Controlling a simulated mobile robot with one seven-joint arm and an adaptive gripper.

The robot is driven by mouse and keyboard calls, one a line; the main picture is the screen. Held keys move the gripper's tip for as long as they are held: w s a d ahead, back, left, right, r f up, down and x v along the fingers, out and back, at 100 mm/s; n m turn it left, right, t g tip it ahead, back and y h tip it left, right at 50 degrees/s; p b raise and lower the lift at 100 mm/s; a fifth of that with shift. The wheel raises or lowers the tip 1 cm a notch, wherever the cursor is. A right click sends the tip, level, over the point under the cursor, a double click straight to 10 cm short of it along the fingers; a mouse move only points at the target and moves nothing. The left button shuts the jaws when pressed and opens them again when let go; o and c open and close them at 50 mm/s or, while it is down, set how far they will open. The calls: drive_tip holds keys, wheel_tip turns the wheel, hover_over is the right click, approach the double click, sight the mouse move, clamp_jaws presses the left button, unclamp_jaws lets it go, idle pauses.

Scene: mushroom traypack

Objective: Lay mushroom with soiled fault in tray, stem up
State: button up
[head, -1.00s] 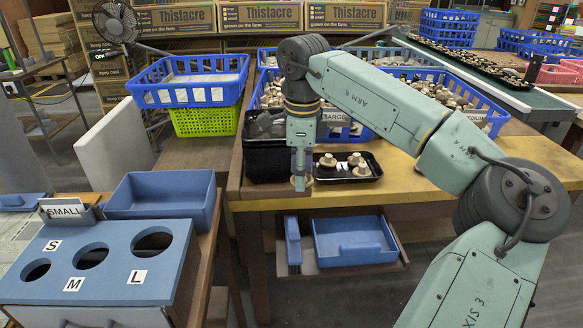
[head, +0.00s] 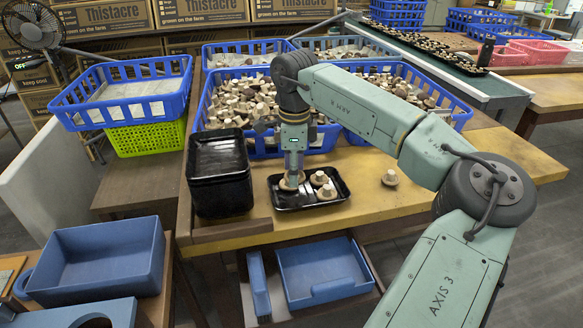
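A black tray (head: 338,203) lies on the yellow-brown table. Two pale mushrooms sit in its middle and right part, one behind (head: 319,178) and one in front (head: 326,192), both with stems up. My gripper (head: 293,176) points straight down over the tray's left part. Its fingers are around the stem of a brownish mushroom (head: 286,185), whose cap is underneath, so it is stem up. The fingers partly hide this mushroom, and I cannot tell whether it touches the tray floor. No soiling can be made out at this size.
A single mushroom (head: 390,178) stands on the table right of the tray. A stack of black trays (head: 221,172) is close on the left. Blue crates (head: 262,150) full of mushrooms stand behind. The table front right of the tray is clear.

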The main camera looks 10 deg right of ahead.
drive_tip(key=shift+s+f+b, duration=0.15)
drive_tip(key=shift+f+b, duration=0.45)
drive_tip(key=shift+f, duration=0.2)
drive_tip(key=shift+f+b, duration=1.8)
drive_tip(key=shift+f, duration=0.8)
drive_tip(key=shift+f, duration=0.1)
drive_tip(key=o, duration=0.8)
drive_tip(key=shift+o, duration=0.4)
drive_tip(key=r, duration=1.2)
drive_tip(key=shift+s+a+r, duration=0.1)
drive_tip(key=shift+s, duration=0.25)
